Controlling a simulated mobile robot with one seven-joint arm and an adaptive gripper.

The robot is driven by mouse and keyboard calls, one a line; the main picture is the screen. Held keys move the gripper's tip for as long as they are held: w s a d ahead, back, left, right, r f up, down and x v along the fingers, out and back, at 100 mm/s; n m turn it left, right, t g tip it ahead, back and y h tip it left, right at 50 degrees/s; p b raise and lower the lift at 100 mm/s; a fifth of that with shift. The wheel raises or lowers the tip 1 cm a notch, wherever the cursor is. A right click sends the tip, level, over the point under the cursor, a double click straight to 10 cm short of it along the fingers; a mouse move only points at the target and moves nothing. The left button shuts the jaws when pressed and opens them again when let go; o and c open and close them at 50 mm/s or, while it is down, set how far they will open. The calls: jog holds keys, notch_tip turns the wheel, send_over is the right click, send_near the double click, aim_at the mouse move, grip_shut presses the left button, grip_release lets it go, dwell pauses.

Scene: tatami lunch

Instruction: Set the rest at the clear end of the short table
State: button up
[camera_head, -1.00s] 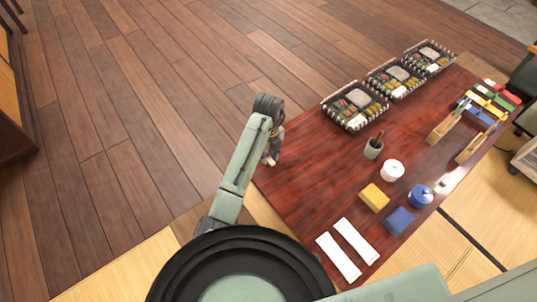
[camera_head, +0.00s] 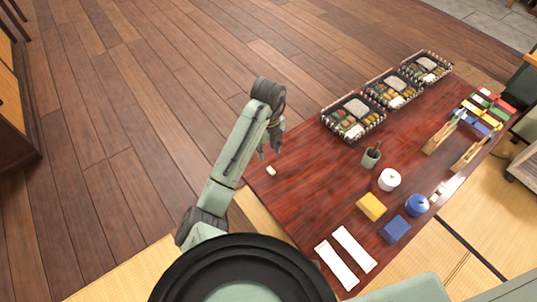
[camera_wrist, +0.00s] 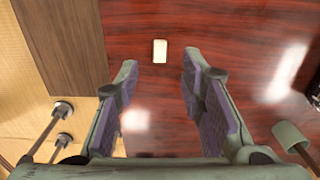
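The rest (camera_head: 270,171), a small cream-white block, lies on the bare near-left end of the short red-brown table (camera_head: 310,175). In the wrist view the rest (camera_wrist: 160,51) lies flat on the wood, just beyond and between my fingertips, with nothing touching it. My gripper (camera_head: 269,154) is above the table's left edge, close to the rest. In the wrist view my gripper (camera_wrist: 159,68) has its two purple-padded fingers spread apart with nothing between them.
Several boxed lunches (camera_head: 353,117) line the far edge. A grey-green cup (camera_head: 371,157), a white pot (camera_head: 389,179), a yellow block (camera_head: 371,206), a blue pot (camera_head: 417,204) and white cloths (camera_head: 336,264) stand to the right. Wood around the rest is clear.

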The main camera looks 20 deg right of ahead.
notch_tip(320, 180, up, 3)
jog(key=shift+f+p, duration=0.15)
jog(key=shift+p, duration=0.15)
